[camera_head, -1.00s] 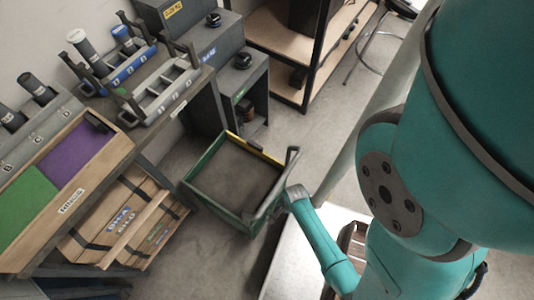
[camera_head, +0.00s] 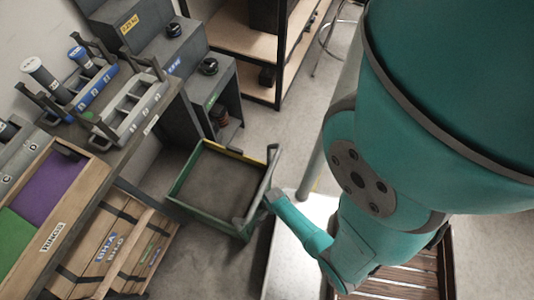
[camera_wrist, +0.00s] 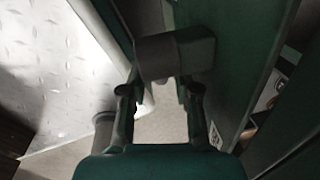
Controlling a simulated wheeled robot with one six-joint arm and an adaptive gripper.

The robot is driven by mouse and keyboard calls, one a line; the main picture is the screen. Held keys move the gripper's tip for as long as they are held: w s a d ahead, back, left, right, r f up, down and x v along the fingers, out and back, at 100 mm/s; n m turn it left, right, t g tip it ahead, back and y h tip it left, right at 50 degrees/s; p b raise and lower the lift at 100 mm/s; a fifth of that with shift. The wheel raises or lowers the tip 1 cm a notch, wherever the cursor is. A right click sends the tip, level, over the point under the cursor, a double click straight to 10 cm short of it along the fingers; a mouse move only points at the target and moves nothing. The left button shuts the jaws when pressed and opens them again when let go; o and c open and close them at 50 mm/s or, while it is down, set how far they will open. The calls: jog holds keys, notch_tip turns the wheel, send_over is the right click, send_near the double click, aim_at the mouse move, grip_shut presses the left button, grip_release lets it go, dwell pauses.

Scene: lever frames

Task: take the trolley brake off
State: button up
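The trolley (camera_head: 178,207) is a low green-framed tray with a dark flat bed and a yellow far edge, standing on the floor in the head view. A dark bar (camera_head: 271,168) rises at its right side. My teal wrist reaches this side; my gripper's fingers cannot be made out there. In the wrist view my gripper (camera_wrist: 158,92) has its two dark fingers apart, with floor visible between them. A grey block (camera_wrist: 175,52), possibly the brake's lever, lies just past the fingertips, in front of a green panel. I cannot tell whether the fingers touch it.
A bench with grey and blue racks (camera_head: 135,110) and a purple-and-green tray (camera_head: 50,185) stands left. Wooden crates (camera_head: 115,240) sit below it. Grey cabinets (camera_head: 205,90) and a wooden shelf (camera_head: 235,40) stand behind. A bright metal plate (camera_head: 290,250) and a slatted wooden thing (camera_head: 415,270) are at right.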

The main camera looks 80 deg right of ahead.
jog(key=shift+f, duration=0.3)
grip_shut()
